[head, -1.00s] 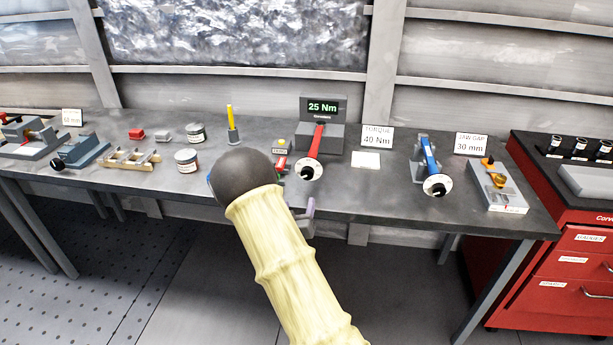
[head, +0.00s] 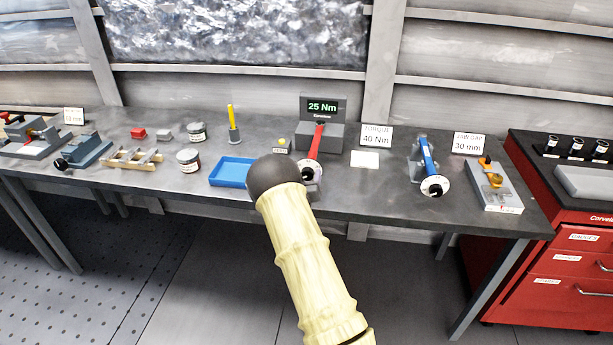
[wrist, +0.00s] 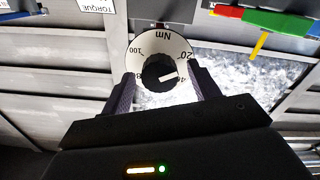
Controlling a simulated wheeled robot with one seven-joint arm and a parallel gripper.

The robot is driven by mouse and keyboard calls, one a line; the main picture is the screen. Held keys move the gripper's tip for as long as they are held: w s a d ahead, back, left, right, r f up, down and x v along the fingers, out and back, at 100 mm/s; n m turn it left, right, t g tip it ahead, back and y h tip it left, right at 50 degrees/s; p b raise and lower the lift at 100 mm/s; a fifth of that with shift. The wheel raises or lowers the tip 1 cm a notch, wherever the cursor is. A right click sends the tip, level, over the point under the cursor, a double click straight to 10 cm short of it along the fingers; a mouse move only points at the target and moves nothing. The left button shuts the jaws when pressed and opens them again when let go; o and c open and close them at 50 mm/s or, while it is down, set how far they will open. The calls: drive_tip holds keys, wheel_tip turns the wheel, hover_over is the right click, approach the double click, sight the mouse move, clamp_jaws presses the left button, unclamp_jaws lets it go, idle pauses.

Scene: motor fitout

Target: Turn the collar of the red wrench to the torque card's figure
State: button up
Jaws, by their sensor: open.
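The red wrench (head: 317,140) lies in a grey stand whose display (head: 322,107) reads 25 Nm. The figure near the pointer is partly covered. My gripper (wrist: 162,88) is open, its fingers on either side of the knob; contact cannot be told. In the head view my arm hides most of the gripper and dial.
A blue wrench (head: 428,158) and a jaw gap gauge (head: 495,185) stand to the right. Jars and fixtures fill the left.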

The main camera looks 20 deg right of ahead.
drive_tip(key=shift+w, duration=0.1)
drive_tip(key=c, duration=1)
drive_tip(key=shift+d+f+m+b, duration=0.15)
drive_tip(key=shift+m+b, duration=0.15)
drive_tip(key=shift+b, duration=0.2)
drive_tip(key=m+b, duration=0.2)
drive_tip(key=b, duration=0.1)
drive_tip(key=shift+f+b, duration=0.15)
drive_tip(key=shift+b, duration=0.25)
drive_tip(key=m+b, duration=0.3)
drive_tip(key=b, duration=0.2)
drive_tip(key=shift+f+m, duration=0.1)
drive_tip(key=shift+m, duration=0.2)
drive_tip(key=m+b, duration=0.4)
drive_tip(key=b, duration=0.2)
drive_tip(key=shift+b, duration=0.3)
drive_tip(key=shift+r+m+b, duration=0.25)
drive_tip(key=shift+m+b, duration=0.55)
drive_tip(key=shift+b, duration=0.15)
drive_tip(key=shift+r, duration=0.1)
